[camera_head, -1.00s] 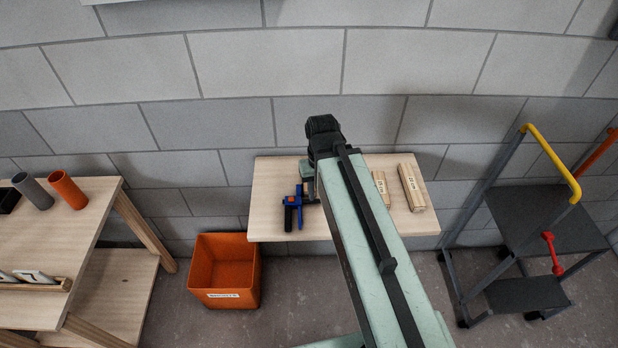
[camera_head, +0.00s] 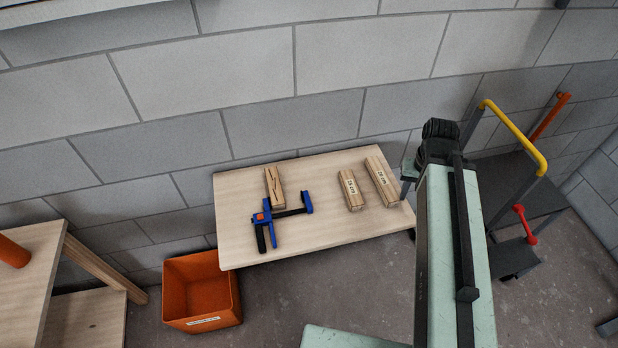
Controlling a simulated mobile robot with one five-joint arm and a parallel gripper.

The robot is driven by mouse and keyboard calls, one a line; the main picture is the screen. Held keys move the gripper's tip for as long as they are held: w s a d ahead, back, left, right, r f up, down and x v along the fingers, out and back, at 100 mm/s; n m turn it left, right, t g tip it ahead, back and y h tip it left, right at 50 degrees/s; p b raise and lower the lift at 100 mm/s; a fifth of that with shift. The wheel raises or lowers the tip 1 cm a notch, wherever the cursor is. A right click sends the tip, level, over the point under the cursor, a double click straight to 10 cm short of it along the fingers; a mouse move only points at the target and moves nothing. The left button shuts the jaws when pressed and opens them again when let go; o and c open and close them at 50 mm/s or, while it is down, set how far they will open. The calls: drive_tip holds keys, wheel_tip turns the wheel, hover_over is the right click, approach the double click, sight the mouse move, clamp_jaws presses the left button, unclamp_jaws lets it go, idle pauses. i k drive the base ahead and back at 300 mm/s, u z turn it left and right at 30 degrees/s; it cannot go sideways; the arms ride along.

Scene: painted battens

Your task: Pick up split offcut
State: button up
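The split offcut (camera_head: 275,188) is a short wooden block with a dark jagged crack along its top. It lies at the back left of the wooden table (camera_head: 235,220), just behind a blue and black clamp (camera_head: 272,213). My arm reaches up the right side of the view. My gripper (camera_head: 405,188) shows only in part at the table's right edge, well to the right of the split offcut. The arm hides most of it, so its opening cannot be seen.
Two labelled wooden blocks lie on the table's right half, a shorter one (camera_head: 351,190) and a longer one (camera_head: 381,181). An orange bin (camera_head: 203,290) stands on the floor at front left. A step unit with a yellow rail (camera_head: 518,135) stands at right. The table's middle is clear.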

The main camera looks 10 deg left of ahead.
sight(276, 192)
drive_tip(key=z, duration=1)
drive_tip(key=k, duration=2.05)
drive_tip(key=u, duration=2.05)
drive_tip(key=i, duration=1)
